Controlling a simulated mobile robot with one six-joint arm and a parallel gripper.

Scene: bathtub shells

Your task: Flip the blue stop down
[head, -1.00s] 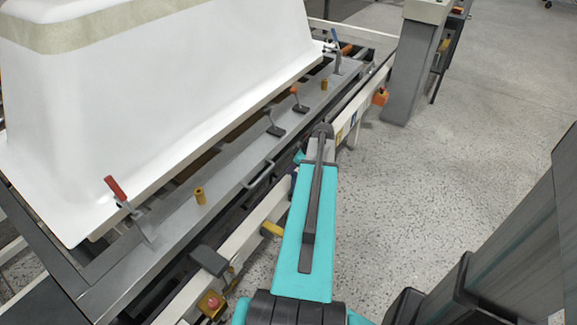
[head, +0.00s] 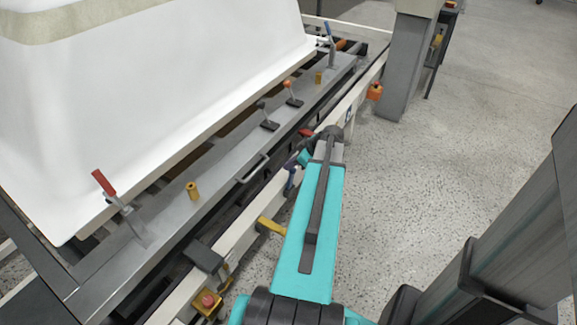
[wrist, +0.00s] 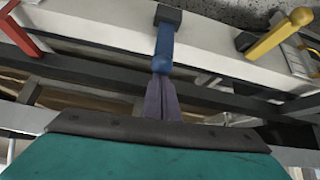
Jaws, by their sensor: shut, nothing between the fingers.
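The blue stop (wrist: 165,47) is in the upper middle of the wrist view, a blue bar with a dark block at its far end on the white rail. In the head view it is a small blue shape (head: 291,181) at the rail, beside the end of my arm. My gripper (wrist: 161,78) is shut and empty, its dark fingers pointing at the stop's near end. The tips overlap that end in the picture; I cannot tell whether they touch. In the head view my arm mostly hides the gripper.
A yellow stop (wrist: 282,34) and a red stop (wrist: 20,32) flank the blue one on the white rail (head: 240,232). A grey beam with levers (head: 215,175) and a white tub shell (head: 150,90) lie left. Speckled floor (head: 450,160) is open to the right.

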